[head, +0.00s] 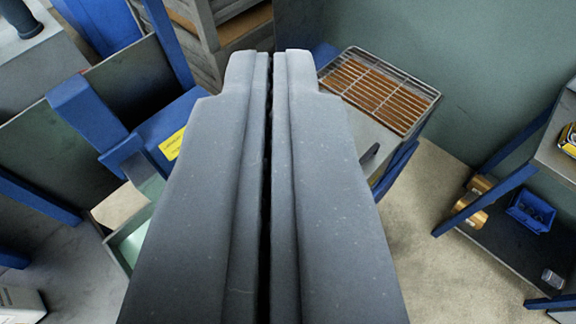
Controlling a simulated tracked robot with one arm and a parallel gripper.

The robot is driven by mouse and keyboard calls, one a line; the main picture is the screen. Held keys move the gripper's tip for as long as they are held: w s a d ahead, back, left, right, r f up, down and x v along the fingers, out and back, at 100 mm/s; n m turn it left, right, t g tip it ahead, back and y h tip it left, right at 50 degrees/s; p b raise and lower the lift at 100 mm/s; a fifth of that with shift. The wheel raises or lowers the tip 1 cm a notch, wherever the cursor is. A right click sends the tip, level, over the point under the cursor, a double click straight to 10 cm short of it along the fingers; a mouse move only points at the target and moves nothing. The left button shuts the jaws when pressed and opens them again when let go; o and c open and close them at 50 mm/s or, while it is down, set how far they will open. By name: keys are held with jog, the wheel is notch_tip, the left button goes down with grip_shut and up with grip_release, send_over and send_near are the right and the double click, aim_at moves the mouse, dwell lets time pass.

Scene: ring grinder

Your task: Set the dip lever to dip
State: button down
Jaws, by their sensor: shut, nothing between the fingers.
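My gripper (269,62) fills the middle of the head view and points away from me. Its two grey fingers are shut together with only a thin dark line between them, and it holds nothing. I cannot make out the dip lever for certain. A small dark curved piece (370,156) shows on a grey surface just right of the fingers; I cannot tell whether it is a lever. Blue machine parts (88,112) with a yellow label (172,144) stand left of the fingers. The fingers hide much of the middle.
A wire rack with brown slats (380,92) lies beyond the fingers at right. A shelf unit at far right holds a blue bin (531,212) and brass-coloured parts (472,202). Blue posts and dark panels crowd the left. Bare floor (440,265) shows at lower right.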

jog(key=w+a+f+m+g+y, duration=0.1)
jog(key=w+f+m+g+y, duration=0.25)
jog(key=f, duration=0.75)
jog(key=w+f+m+g+y+b, duration=0.1)
jog(key=w+f+m+g+y, duration=0.25)
jog(key=f, duration=0.65)
jog(key=w+a+f+m+g+y, duration=0.1)
jog(key=w+f+m+y, duration=0.4)
jog(key=f, duration=0.6)
jog(key=w+d+f+m+t+y+b, duration=0.1)
jog(key=w+d+f+m+t, duration=0.2)
jog(key=d+f+m, duration=0.3)
jog(key=w+d+f+m+t+y, duration=0.2)
jog(key=d+f+m+t, duration=0.2)
jog(key=f+m, duration=0.25)
jog(key=x, duration=1)
jog(key=shift+w+f+m+h, duration=0.15)
jog(key=shift+w+m+h, duration=0.1)
jog(key=shift+m+h, duration=0.1)
